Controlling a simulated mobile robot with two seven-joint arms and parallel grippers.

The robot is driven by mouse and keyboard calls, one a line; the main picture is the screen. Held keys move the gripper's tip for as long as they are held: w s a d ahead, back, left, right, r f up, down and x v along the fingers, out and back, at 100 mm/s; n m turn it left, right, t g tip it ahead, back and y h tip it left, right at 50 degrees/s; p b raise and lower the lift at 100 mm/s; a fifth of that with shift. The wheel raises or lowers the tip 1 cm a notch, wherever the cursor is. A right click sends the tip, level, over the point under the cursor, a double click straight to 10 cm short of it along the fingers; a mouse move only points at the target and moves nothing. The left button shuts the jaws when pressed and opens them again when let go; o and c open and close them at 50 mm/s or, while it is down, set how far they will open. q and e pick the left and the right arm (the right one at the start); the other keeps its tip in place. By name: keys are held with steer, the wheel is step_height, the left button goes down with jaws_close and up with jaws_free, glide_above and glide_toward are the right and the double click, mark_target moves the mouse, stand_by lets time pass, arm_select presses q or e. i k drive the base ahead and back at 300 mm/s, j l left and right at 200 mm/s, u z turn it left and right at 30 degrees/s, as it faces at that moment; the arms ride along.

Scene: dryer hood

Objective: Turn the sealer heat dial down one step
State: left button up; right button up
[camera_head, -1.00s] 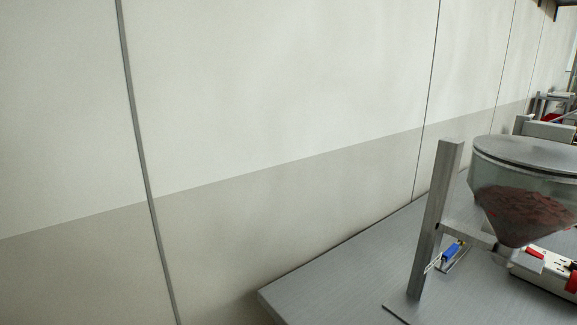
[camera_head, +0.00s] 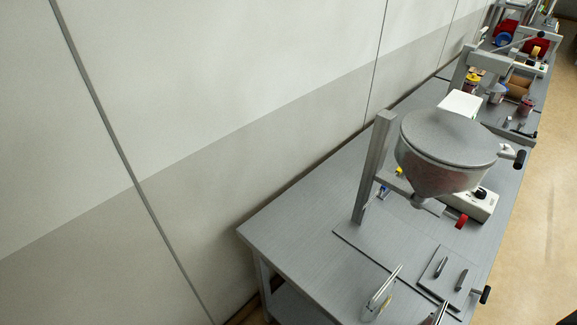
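A white box (camera_head: 478,208) with a black round knob (camera_head: 481,193) sits on the grey bench, partly hidden behind the hopper. A red part (camera_head: 461,221) is at its near end. Farther along, another pale unit (camera_head: 527,64) has small controls and a long dark lever (camera_head: 520,42) above it. I cannot tell which of these is the sealer, and no dial setting is readable.
A lidded metal hopper (camera_head: 438,173) on an upright post (camera_head: 374,167) stands on the grey bench (camera_head: 300,228). A flat plate (camera_head: 448,277) with two handles lies near the front. Metal pieces (camera_head: 382,292) stand at the bottom edge. Open floor (camera_head: 540,225) is at right.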

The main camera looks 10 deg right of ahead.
mark_target(481, 194)
steer(key=z, duration=1.55)
